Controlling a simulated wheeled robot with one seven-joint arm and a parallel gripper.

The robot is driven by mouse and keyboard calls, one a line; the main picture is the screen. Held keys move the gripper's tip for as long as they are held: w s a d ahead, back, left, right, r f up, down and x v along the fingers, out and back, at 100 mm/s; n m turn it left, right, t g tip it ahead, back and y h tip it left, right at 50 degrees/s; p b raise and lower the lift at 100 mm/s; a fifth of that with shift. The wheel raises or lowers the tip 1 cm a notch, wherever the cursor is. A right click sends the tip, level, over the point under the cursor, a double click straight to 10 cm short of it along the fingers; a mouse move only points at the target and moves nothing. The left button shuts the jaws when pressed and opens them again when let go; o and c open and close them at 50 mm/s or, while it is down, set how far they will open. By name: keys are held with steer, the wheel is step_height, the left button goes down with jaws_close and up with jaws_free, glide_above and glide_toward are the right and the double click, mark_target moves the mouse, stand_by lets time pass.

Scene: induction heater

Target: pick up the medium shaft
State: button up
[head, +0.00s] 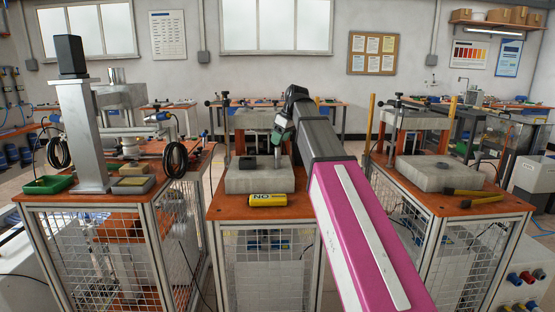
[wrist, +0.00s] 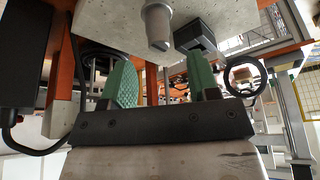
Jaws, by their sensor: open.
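A grey stepped shaft (wrist: 157,27) stands on the pale concrete block (wrist: 110,22) in the wrist view, which looks upside down. In the head view the shaft (head: 277,161) is a small upright piece on the block (head: 258,182) of the middle bench. I cannot judge its size against other shafts. My gripper (head: 283,137) is just above the shaft in the head view. Its two green fingers (wrist: 161,75) are apart with nothing between them, and the shaft lies beyond their tips, roughly in line with the gap.
A small dark block (wrist: 195,36) sits beside the shaft, also in the head view (head: 247,163). A yellow "NO" piece (head: 268,199) lies at the block's front edge. The left bench holds a metal column (head: 86,140) and green tray (head: 48,184). The right bench carries another concrete block (head: 440,174).

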mark_target(278, 148)
steer(key=x, duration=0.4)
steer(key=shift+f, duration=0.45)
steer(key=c, duration=1)
steer(key=shift+r, duration=0.15)
